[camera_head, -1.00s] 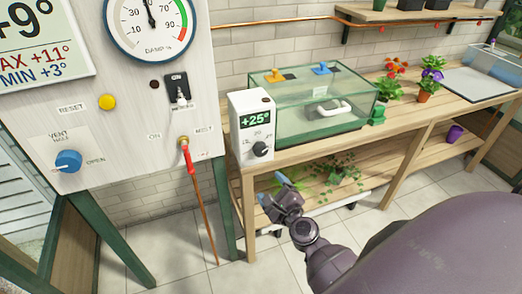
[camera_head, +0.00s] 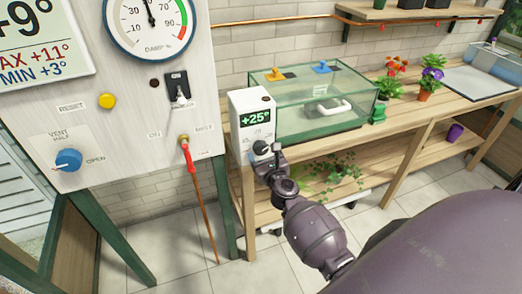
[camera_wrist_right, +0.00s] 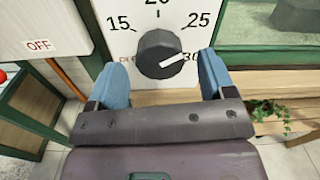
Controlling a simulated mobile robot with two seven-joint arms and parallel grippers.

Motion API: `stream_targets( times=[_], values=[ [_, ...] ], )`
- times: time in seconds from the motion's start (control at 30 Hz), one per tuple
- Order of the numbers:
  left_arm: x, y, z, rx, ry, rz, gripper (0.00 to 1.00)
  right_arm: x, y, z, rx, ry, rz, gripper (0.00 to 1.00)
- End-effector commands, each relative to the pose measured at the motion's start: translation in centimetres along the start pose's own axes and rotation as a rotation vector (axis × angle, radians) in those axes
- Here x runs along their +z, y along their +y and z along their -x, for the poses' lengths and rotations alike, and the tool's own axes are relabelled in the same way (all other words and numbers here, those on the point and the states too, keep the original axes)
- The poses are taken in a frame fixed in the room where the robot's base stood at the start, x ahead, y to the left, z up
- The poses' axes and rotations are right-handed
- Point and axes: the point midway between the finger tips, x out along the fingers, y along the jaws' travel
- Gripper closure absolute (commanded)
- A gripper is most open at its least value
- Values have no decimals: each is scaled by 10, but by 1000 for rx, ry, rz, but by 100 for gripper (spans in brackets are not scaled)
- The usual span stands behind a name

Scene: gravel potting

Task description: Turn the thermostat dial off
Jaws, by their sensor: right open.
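The white thermostat box (camera_head: 250,112) stands at the left end of the bench, and its green display reads +25°. Its dark round dial (camera_wrist_right: 158,54) shows in the right wrist view. My right gripper (camera_wrist_right: 163,60) is open, with one blue finger on each side of the dial. Whether the fingers touch it I cannot tell. In the head view my right gripper (camera_head: 266,160) is at the dial and partly covers it. My left gripper is not in view.
A glass tank (camera_head: 320,108) stands just right of the thermostat. A control board (camera_head: 120,110) with a blue vent knob (camera_head: 68,160) and a red-handled mist lever (camera_head: 187,155) is on the left. A leafy plant (camera_head: 325,172) lies on the lower shelf.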

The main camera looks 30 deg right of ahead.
Motion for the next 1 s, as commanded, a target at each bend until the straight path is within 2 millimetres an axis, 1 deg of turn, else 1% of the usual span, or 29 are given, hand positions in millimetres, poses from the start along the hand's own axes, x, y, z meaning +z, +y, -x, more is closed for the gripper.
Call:
stream_targets(
  times=[0.03, 0.1, 0.23, 0.57, 0.6, 0.87, 0.9, 0.93, 1.0],
  values=[
    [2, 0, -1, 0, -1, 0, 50, -1, 0, -7, 0, 0, 1, 24],
    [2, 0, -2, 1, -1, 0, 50, -1, 0, -14, 0, 0, 2, 24],
    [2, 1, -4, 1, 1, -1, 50, 0, 0, -23, 0, 0, 1, 24],
    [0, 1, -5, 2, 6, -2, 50, 0, 0, -26, 0, 0, 1, 24],
    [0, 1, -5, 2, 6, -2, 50, 0, 0, -26, 0, 0, 1, 26],
    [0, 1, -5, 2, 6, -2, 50, 0, 0, -26, 0, 0, 2, 66],
    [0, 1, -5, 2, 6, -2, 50, 0, 0, -26, 0, 0, 2, 72],
    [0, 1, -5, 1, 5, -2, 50, 0, 0, -26, 0, 0, 2, 73],
    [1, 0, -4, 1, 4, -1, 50, 0, 0, -26, 0, 0, 3, 73]
  ],
)
